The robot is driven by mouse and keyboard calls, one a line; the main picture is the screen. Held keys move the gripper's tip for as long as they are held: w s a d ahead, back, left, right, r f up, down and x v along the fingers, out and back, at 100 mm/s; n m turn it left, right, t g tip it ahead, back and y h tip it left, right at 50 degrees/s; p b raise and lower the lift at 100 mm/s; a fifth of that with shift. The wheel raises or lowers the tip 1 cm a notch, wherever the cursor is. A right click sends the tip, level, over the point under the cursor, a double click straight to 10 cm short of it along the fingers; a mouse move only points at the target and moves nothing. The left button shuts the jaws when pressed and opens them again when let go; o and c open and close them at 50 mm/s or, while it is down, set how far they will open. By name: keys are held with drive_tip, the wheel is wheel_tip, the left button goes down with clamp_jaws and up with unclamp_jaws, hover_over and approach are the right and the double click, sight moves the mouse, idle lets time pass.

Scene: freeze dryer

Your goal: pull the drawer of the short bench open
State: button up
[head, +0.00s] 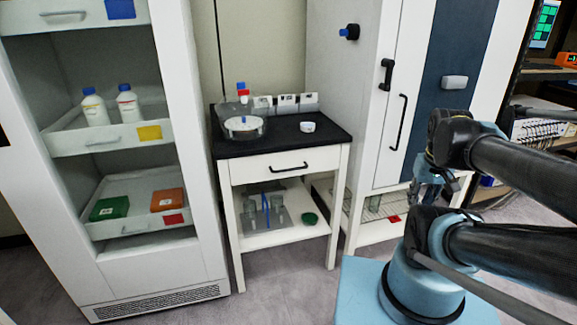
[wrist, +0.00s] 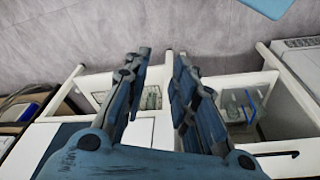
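The short bench (head: 323,213) is white with a black top and stands between a white cabinet and a tall machine. Its white drawer (head: 260,173) looks shut, flush under the top. The drawer has a dark bar handle (head: 291,167), whose dark bar also seems to show at the lower right of the wrist view (wrist: 276,154). My gripper (head: 430,190) is to the right of the bench, in front of the tall machine and apart from the handle. In the wrist view its two blue fingers (wrist: 162,58) are spread with an empty gap between them.
A glass dish (head: 243,127) and a small round container (head: 307,127) stand on the bench top. The lower shelf holds glassware (head: 279,215) and a green lid (head: 310,218). The white cabinet (head: 150,270) is close on the left. Floor in front of the bench is clear.

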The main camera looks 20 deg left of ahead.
drive_tip(key=w+a+r+n, duration=0.6)
drive_tip(key=w, duration=0.1)
wheel_tip(320, 180, up, 6)
drive_tip(key=n+y, duration=0.1)
drive_tip(key=n, duration=1.6)
hover_over(287, 164)
drive_tip(key=s+d, duration=0.3)
drive_tip(key=s, duration=0.4)
drive_tip(key=x, duration=1.6)
drive_tip(key=shift+a+f, duration=0.15)
drive_tip(key=shift+f, duration=0.1)
clamp_jaws()
